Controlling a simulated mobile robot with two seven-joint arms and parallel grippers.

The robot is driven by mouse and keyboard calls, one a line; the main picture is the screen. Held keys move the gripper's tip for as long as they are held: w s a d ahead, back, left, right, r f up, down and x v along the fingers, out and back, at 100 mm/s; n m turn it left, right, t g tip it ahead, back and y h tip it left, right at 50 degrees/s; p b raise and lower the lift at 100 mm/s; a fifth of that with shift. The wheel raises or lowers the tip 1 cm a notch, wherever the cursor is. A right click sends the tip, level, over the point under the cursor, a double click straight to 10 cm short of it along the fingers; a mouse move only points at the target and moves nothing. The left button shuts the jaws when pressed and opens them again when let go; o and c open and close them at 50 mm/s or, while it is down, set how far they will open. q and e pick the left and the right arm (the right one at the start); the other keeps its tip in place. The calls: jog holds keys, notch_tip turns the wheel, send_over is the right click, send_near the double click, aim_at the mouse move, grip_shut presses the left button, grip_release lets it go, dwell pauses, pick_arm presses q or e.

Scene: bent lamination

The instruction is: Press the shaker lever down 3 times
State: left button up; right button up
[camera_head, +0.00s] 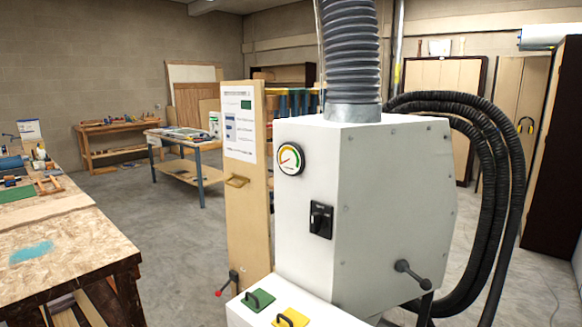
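A white dust-collector cabinet (395,190) fills the centre right. A second small lever (226,284) with a red ball end shows low at the left, by the tan panel; the ball end hangs low. I cannot tell from the picture which one is the shaker lever. Neither gripper is in view.
A gauge (290,159) and black switch (321,220) sit on the cabinet front. Green (258,300) and yellow (290,318) handled pads lie below. Black hoses (510,150) loop down the right. A workbench (75,245) stands at left; the floor (170,240) between is clear.

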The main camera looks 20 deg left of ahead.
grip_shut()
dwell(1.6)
